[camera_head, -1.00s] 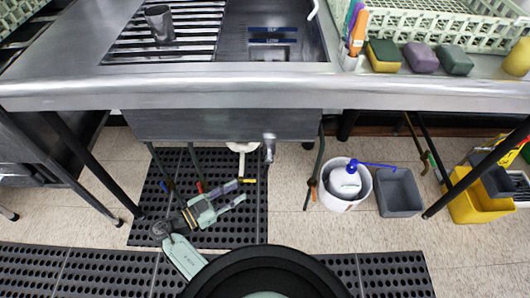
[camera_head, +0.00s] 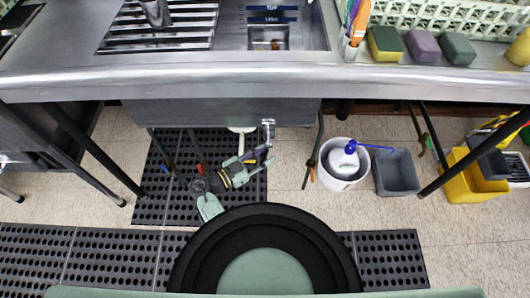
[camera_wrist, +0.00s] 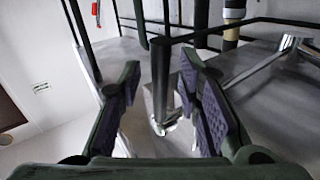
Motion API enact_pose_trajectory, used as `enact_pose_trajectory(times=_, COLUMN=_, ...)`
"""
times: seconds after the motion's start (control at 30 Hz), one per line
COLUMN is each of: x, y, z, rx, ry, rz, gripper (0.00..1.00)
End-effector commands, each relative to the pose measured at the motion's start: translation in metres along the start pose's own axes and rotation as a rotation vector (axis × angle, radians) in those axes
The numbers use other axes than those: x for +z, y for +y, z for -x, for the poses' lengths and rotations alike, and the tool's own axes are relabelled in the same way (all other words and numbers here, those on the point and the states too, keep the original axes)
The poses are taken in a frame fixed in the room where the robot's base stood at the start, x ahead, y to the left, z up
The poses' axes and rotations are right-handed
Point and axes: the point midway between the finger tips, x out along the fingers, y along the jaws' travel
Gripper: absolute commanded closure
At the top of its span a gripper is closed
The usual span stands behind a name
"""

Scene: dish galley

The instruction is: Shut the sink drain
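The sink (camera_head: 300,35) is at the top of the head view, with a square drain recess (camera_head: 268,40) in its floor. Below the basin, a short grey metal handle (camera_head: 268,131) hangs beside a white drain fitting (camera_head: 241,130). My gripper (camera_head: 271,155) is under the sink, just below this handle. In the wrist view my gripper (camera_wrist: 160,103) is open, its two purple-padded fingers apart.
Dark legs and hoses stand below the counter (camera_head: 200,85). A white bucket (camera_head: 342,165), a grey bin (camera_head: 396,173) and a yellow mop bucket (camera_head: 475,175) stand to the right. Black perforated mats (camera_head: 150,205) cover part of the floor. Tiled floor is free between the bucket and mat.

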Motion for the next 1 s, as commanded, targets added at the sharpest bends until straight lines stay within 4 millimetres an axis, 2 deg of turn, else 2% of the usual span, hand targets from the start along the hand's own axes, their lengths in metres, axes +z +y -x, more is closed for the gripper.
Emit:
enact_pose_trajectory(times=0.33, x=0.0003, y=0.0003, z=-0.0043, rx=0.001, ry=0.000, rz=0.000, gripper=0.69)
enact_pose_trajectory(times=0.8, x=0.0002, y=0.0002, z=-0.0040, rx=0.001, ry=0.000, rz=0.000, gripper=1.00)
enact_pose_trajectory(times=1.0, x=0.0002, y=0.0002, z=-0.0039, rx=0.001, ry=0.000, rz=0.000, gripper=1.00)
